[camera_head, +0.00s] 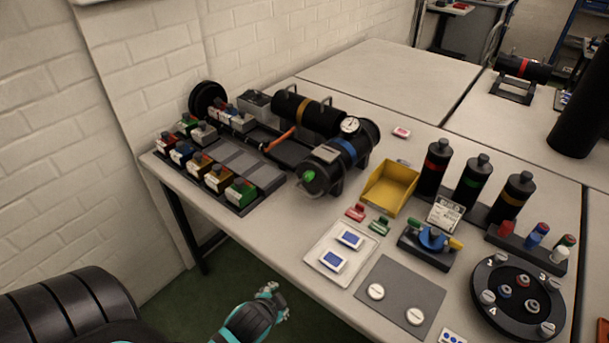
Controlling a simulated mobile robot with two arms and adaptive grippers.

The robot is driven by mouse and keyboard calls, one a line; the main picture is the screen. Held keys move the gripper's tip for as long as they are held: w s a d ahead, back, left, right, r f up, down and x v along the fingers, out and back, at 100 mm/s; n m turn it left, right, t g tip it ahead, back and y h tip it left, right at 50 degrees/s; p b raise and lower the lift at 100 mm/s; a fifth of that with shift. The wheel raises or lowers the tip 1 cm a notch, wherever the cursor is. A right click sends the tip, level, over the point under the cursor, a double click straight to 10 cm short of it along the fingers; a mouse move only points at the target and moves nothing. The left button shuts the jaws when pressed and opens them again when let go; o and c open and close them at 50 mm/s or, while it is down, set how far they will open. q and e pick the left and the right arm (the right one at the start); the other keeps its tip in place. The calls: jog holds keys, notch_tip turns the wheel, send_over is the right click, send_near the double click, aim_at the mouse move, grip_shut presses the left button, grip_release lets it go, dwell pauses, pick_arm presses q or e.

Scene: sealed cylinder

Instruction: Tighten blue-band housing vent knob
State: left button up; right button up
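The blue-band housing (360,143) is a black cylinder lying on the table's left part, with a blue band around its middle. A round white gauge (349,125) sits on top of it. A small green knob (309,176) shows at its near left end; this looks like the vent knob, and I cannot tell how tight it is. My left gripper (277,298), black and teal, is low in front of the table edge, well apart from the housing. It is too small to tell whether its fingers are open. My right gripper is not in view.
Small coloured-top blocks (217,178) stand in a rack at left. A yellow bin (377,195) is right of the housing. Black bottles (433,166), a white tray (321,258) and a round numbered plate (482,272) occupy the right side.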

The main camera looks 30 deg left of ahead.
pick_arm(q)
jog(key=w+a+r+m+t+y, duration=0.1)
jog(key=w+a+r+m+t, duration=0.1)
jog(key=a+r, duration=0.1)
jog(key=w+a+r+m+t+y, duration=0.1)
jog(key=w+a+r+m+t, duration=0.1)
jog(key=r, duration=0.4)
jog(key=w+a+r+m+t, duration=0.3)
jog(key=a+r+m, duration=0.1)
jog(key=a+r, duration=0.1)
jog(key=shift+w+a+r+y+p, duration=0.1)
jog(key=shift+w+r+y+p, duration=0.1)
jog(key=shift+w+y+p, duration=0.15)
notch_tip(320, 180, up, 3)
jog(key=w+a+m+t+h, duration=0.1)
jog(key=m+t+h, duration=0.15)
jog(key=m, duration=0.45)
jog(key=m+t+h+p, duration=0.2)
jog(key=m+h+p, duration=0.15)
jog(key=m, duration=0.45)
send_near(306, 178)
jog(key=shift+g+h, duration=0.25)
jog(key=w, duration=0.9)
jog(key=shift+w+d+r, duration=0.15)
jog(key=shift+w+r, duration=0.05)
jog(key=shift+w, duration=0.2)
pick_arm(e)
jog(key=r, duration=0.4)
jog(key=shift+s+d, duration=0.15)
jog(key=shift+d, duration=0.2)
